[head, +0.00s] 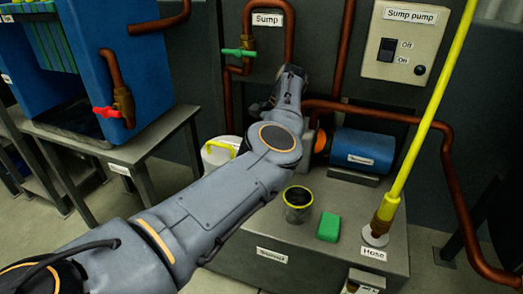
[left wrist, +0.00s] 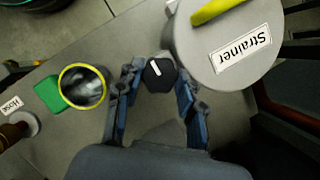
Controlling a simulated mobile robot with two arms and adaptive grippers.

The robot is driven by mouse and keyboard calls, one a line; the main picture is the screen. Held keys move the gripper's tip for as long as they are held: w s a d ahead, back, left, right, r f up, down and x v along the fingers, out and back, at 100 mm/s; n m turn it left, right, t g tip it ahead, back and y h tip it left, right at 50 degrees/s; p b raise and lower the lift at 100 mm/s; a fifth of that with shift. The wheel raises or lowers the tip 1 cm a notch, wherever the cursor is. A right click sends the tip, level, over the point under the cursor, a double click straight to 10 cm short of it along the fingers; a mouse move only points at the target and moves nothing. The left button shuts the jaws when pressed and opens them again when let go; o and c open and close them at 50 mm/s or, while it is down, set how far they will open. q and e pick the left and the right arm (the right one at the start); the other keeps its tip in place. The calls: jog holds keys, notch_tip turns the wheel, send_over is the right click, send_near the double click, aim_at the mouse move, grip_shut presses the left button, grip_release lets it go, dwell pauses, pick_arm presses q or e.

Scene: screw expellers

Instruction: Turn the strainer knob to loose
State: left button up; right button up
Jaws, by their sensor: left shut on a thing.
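The strainer knob (left wrist: 160,75) is black with a white pointer line. It sits beside the grey strainer lid (left wrist: 212,62), which has a "Strainer" label and a yellow handle. My left gripper (left wrist: 158,78) has its two blue-padded fingers on either side of the knob and is shut on it. The pointer slants up and to the left in the left wrist view. In the head view my left arm hides the knob and the gripper's fingertips. The pale strainer (head: 217,153) shows partly behind the arm there. My right gripper is in neither view.
On the grey sump top stand a yellow-rimmed cup (head: 297,205), a green block (head: 328,227) and a hose fitting (head: 376,235) with a yellow pole. A blue motor (head: 361,148) and copper pipes stand behind. A sump pump switch panel (head: 404,45) is on the wall.

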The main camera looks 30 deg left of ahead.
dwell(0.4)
pick_arm(q)
jog(key=o, duration=1.2)
notch_tip(320, 180, up, 10)
jog(key=shift+f, duration=0.1)
